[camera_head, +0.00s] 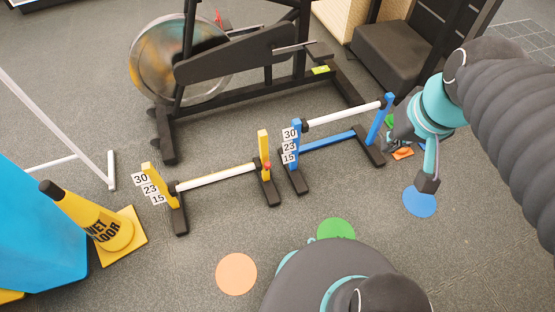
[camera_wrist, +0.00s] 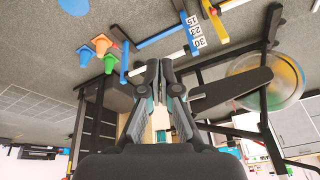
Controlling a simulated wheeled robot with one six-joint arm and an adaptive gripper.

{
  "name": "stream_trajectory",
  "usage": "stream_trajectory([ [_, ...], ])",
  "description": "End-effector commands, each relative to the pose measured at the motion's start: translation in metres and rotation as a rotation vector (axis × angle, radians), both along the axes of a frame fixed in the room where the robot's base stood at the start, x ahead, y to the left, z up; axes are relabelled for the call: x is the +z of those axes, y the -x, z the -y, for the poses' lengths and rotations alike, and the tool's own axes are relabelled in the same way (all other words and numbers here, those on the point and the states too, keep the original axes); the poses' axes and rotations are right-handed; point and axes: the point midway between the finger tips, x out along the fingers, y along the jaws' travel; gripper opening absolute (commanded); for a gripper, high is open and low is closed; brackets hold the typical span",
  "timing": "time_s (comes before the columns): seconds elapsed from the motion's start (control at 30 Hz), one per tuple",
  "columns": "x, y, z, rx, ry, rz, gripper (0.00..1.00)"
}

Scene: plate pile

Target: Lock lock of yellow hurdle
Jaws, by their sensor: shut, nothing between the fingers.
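The yellow hurdle (camera_head: 215,177) stands left of centre in the head view, with a white crossbar and two yellow posts on black feet. A small red part (camera_head: 267,166), perhaps the lock, shows at its right post; its state is too small to tell. Number cards (camera_head: 150,190) are at its left post. Part of a yellow post (camera_wrist: 228,5) shows at the top edge of the wrist view. My gripper (camera_head: 391,130) is by the right post of the blue hurdle, well right of the yellow one. Its fingers (camera_wrist: 166,68) are shut and empty.
The blue hurdle (camera_head: 330,141) stands between my gripper and the yellow hurdle. An exercise bike (camera_head: 245,60) is behind both. Cones (camera_wrist: 102,45) stand near my gripper. A wet-floor cone (camera_head: 95,222) is at left. Flat discs (camera_head: 236,274) lie on the open floor in front.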

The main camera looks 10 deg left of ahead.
Motion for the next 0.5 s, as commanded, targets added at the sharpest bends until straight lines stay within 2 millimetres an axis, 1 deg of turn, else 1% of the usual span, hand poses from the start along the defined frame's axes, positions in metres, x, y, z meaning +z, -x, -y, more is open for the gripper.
stream_trajectory([
  [0.03,-0.011,-0.009,-0.005,0.025,-0.021,-0.051,0.0],
  [0.27,-0.044,-0.044,-0.033,0.158,-0.147,-0.235,0.0],
  [0.5,-0.085,-0.082,-0.062,0.289,-0.316,-0.387,0.0],
])
